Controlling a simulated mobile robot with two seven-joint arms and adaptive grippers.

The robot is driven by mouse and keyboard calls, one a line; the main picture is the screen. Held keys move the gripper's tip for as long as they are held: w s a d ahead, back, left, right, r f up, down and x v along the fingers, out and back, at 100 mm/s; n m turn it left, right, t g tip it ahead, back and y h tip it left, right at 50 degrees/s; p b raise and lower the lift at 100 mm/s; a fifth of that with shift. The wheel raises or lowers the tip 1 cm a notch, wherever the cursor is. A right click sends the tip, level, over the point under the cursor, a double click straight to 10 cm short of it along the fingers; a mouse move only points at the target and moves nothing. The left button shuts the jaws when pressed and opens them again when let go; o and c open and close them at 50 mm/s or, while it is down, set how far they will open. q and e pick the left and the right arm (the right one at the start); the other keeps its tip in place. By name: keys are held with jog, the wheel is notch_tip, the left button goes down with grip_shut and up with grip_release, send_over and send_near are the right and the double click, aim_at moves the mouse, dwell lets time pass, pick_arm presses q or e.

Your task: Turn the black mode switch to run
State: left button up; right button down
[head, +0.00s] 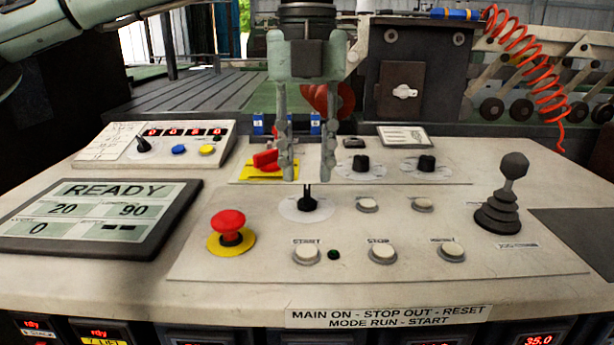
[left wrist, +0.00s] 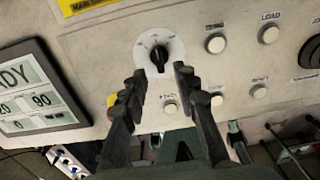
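The black mode switch (head: 307,203) sits on a round white dial plate on the sloping panel, above the START button. It also shows in the left wrist view (left wrist: 159,56), where its bar runs roughly up and down the picture; the dial lettering is too small to read. My left gripper (head: 308,178) points down over the switch with its two fingers apart, one on each side of it. In the left wrist view the open gripper (left wrist: 160,76) has its fingertips near the dial, with nothing between them gripped. My right gripper is not in view.
A red mushroom button (head: 230,226) stands left of the switch. A red handle on a yellow plate (head: 268,162) is behind the left finger. Two black knobs (head: 361,164) are behind right. A joystick (head: 505,190) stands at right. The START button (head: 306,253) is in front. The screen reads READY.

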aim_at(307, 192)
pick_arm(q)
jog(key=shift+w+f, duration=0.1)
jog(key=shift+f, duration=1.6)
jog(key=shift+c, duration=0.3)
grip_shut()
